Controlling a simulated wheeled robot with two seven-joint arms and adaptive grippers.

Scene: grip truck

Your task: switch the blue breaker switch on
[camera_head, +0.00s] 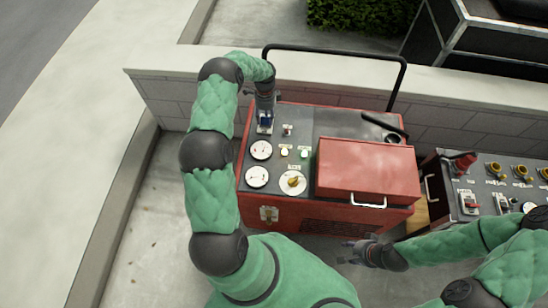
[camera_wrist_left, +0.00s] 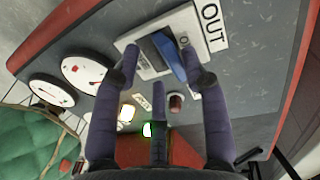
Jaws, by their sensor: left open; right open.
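The blue breaker switch (camera_head: 265,118) is a blue rocker on a pale plate at the upper left of the red machine's top panel. In the left wrist view the blue rocker (camera_wrist_left: 170,58) sits beside a white label reading "OUT". My left gripper (camera_head: 265,104) reaches down over the switch. Its open fingers (camera_wrist_left: 160,55) lie on either side of the blue rocker; whether they touch it I cannot tell. My right gripper (camera_head: 358,251) is open and empty, low in front of the machine, away from the switch.
The panel also holds round gauges (camera_head: 261,150), a yellow knob (camera_head: 293,181) and small lit buttons. A red lidded box (camera_head: 368,168) stands at its right. A black handle bar (camera_head: 335,51) rises behind. A second control panel (camera_head: 500,185) stands at the right.

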